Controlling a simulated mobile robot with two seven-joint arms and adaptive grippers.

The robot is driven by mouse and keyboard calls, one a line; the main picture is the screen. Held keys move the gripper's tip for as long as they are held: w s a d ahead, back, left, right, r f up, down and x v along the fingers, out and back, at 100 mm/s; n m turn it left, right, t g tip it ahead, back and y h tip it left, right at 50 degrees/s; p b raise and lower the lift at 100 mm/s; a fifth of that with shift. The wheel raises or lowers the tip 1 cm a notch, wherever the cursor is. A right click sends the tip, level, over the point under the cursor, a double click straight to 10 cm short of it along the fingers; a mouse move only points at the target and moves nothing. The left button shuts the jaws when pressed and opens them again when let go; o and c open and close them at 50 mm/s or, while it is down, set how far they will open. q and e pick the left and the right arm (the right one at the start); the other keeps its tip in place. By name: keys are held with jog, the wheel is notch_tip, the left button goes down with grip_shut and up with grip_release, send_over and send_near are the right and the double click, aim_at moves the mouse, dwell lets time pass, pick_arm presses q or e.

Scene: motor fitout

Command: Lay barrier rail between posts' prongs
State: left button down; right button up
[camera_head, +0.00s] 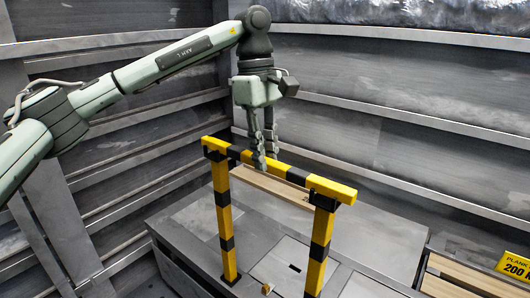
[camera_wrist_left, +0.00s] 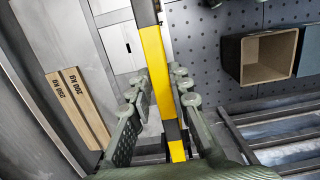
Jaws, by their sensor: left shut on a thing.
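The yellow-and-black barrier rail (camera_head: 287,171) spans the tops of the two posts, and it runs lengthwise through the left wrist view (camera_wrist_left: 155,70). My left gripper (camera_head: 265,158) points down from above and is shut on the rail, left of its middle; its fingers lie on both sides of the rail (camera_wrist_left: 158,97). The left post (camera_head: 224,215) and right post (camera_head: 319,248) stand upright, striped yellow and black. Dark brackets show under both rail ends. The prongs are mostly hidden, so I cannot tell if the rail is fully seated. My right gripper is not in view.
A plank sign (camera_head: 515,266) and more timber (camera_head: 468,276) are at right. An open box (camera_wrist_left: 268,57) lies on a perforated surface.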

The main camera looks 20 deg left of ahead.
pick_arm(q)
jog(key=shift+f+b, duration=0.3)
jog(key=shift+f, duration=0.3)
dwell(1.1)
jog(key=c, duration=1.3)
grip_release()
